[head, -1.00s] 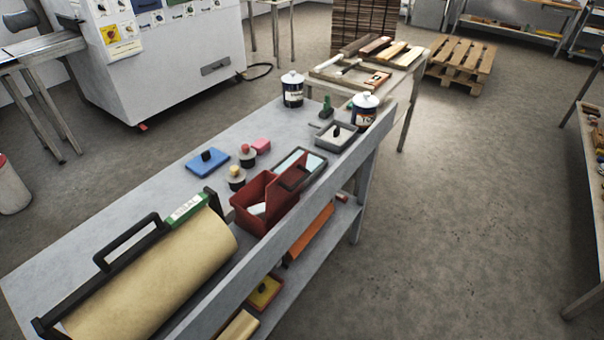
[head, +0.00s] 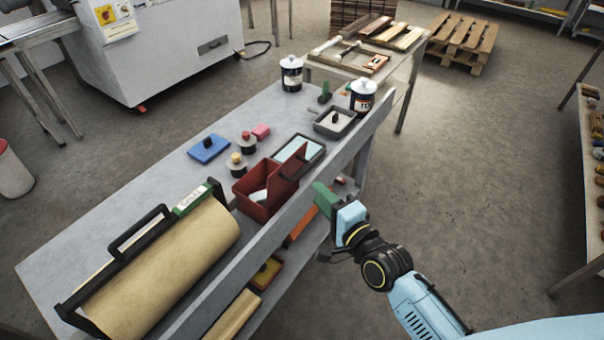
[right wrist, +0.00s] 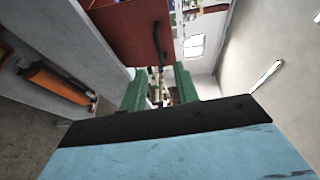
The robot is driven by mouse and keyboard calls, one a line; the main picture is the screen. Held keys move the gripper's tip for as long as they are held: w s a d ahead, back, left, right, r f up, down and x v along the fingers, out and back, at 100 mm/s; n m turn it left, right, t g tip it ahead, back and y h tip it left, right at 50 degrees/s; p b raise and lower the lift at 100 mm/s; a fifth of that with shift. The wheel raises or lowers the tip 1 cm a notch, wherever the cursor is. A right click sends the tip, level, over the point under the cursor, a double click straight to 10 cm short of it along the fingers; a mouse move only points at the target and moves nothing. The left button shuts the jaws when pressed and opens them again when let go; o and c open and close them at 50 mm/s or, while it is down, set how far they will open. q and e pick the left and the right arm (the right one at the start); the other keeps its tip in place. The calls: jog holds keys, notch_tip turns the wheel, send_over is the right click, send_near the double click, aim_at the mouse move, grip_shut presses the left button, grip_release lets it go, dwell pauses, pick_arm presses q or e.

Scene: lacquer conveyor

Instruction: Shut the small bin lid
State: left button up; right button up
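The small red bin (head: 252,207) stands on the grey bench with its lid (head: 291,163) raised, and something pale shows inside. In the right wrist view the red lid (right wrist: 120,30) fills the top, with a dark handle (right wrist: 158,42) on its face. My right gripper (head: 324,198) is just outside the bench's raised edge, right of the bin and apart from the lid. In the right wrist view its green fingers (right wrist: 160,88) stand apart with nothing between them. My left gripper is not in view.
The bench's raised edge (head: 262,244) runs between my right gripper and the bin. A paper roll (head: 170,265) lies front left.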

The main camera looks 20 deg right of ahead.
aim_at(293, 180)
jog(key=x, duration=0.8)
jog(key=shift+w, duration=0.25)
jog(key=shift+a, duration=0.15)
jog(key=shift+c, duration=0.4)
grip_shut()
